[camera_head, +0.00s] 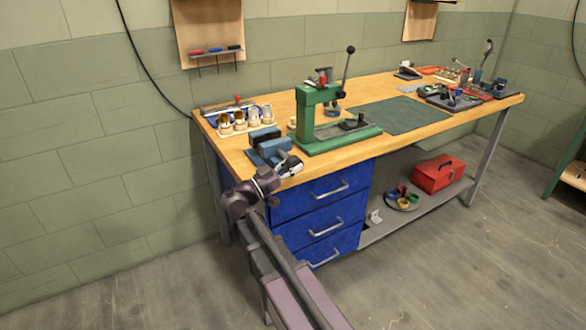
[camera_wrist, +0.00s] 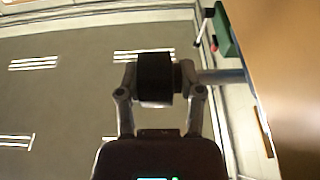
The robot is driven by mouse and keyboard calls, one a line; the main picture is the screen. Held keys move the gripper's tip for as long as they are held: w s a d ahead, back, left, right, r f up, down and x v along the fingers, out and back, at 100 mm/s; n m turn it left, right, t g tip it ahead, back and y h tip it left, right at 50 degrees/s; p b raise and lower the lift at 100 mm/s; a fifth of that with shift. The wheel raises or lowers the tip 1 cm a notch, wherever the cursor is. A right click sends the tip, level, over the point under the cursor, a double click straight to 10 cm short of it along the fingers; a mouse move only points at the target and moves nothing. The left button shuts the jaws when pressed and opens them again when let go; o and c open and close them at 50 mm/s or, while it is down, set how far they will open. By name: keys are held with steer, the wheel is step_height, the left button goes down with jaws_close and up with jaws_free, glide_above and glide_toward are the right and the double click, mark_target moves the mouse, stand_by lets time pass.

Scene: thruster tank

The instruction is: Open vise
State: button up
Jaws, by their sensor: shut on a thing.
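The blue vise (camera_head: 264,137) sits at the front left corner of the wooden workbench. My gripper (camera_head: 288,165) is at the near side of the vise, by the bench's front edge, and covers part of it. In the wrist view my gripper (camera_wrist: 158,92) is shut on a dark, round-looking vise handle (camera_wrist: 155,72), with one finger on each side. A grey bar (camera_wrist: 222,76) runs from behind the right finger toward the bench. The gap between the vise jaws cannot be clearly made out.
A green press (camera_head: 310,120) with a tall lever stands right of the vise. Several small jars (camera_head: 240,120) stand behind the vise. Blue drawers (camera_head: 322,205) are below the bench top. A red toolbox (camera_head: 437,174) is on the lower shelf. The floor in front is clear.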

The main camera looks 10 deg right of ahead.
steer(key=shift+s+d, duration=0.1)
steer(key=shift+s, duration=0.25)
steer(key=o, duration=1)
steer(key=shift+w+r, duration=0.1)
steer(key=shift+r+g+y+p, duration=0.2)
steer(key=shift+g+y+p, duration=0.1)
steer(key=shift+p, duration=0.55)
